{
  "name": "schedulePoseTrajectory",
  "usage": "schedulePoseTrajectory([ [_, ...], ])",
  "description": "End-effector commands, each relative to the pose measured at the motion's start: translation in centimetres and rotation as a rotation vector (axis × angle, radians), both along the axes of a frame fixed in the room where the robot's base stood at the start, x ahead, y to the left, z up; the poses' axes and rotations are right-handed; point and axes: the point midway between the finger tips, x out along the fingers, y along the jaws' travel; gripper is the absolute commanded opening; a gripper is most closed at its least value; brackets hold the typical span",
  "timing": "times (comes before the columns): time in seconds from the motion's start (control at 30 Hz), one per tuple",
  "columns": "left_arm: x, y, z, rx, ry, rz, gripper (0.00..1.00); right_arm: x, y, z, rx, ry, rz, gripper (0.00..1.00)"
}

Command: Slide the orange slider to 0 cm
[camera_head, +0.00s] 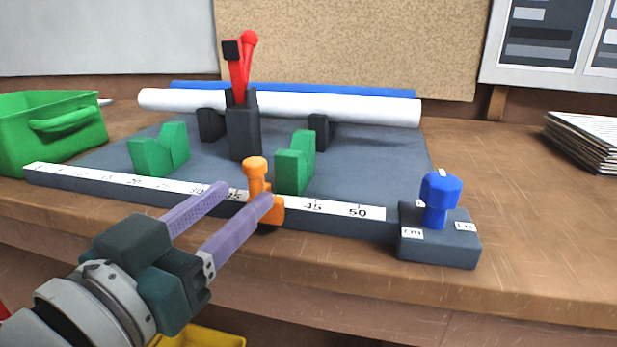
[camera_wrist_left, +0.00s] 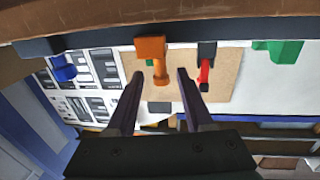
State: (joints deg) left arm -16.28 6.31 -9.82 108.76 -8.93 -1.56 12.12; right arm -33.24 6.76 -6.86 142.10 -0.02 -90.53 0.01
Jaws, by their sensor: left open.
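The orange slider (camera_head: 257,178) sits on the white ruler strip (camera_head: 110,182) at the front edge of the grey board, around the 35 to 40 marks. The low numbers are at the left end of the strip. My left gripper (camera_head: 246,191) is open, its two purple fingers pointing at the slider from the front. In the head view the right finger overlaps the slider's lower part. In the left wrist view the orange slider (camera_wrist_left: 153,58) shows ahead of the gap between the fingertips (camera_wrist_left: 160,72). I cannot tell whether a finger touches it. My right gripper is not in view.
Green V-shaped blocks (camera_head: 159,150) and (camera_head: 296,163) another green block stand on the board behind the ruler. A red lever (camera_head: 238,70) rises from a dark post. A blue knob (camera_head: 440,200) is at the right end. A green bin (camera_head: 50,130) stands left.

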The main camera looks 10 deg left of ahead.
Motion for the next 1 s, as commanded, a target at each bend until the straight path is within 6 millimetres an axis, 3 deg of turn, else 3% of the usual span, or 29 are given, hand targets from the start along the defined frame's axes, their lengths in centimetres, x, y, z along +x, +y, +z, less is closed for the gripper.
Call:
schedulePoseTrajectory([
  [0.1, 2.1, -0.4, 0.1, -0.001, -0.003, 0.0, 0.52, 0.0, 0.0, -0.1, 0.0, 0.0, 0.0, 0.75],
  [0.3, 4.3, -0.8, 0.0, -0.002, 0.0, 0.0, 0.52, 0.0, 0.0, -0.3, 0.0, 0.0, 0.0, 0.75],
  [0.67, 4.9, -1.0, -0.1, -0.001, 0.002, 0.0, 0.52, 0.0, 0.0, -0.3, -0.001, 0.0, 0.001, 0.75],
  [1.0, 4.9, -0.9, -0.1, -0.001, 0.002, 0.0, 0.16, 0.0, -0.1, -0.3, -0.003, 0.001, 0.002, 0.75],
])
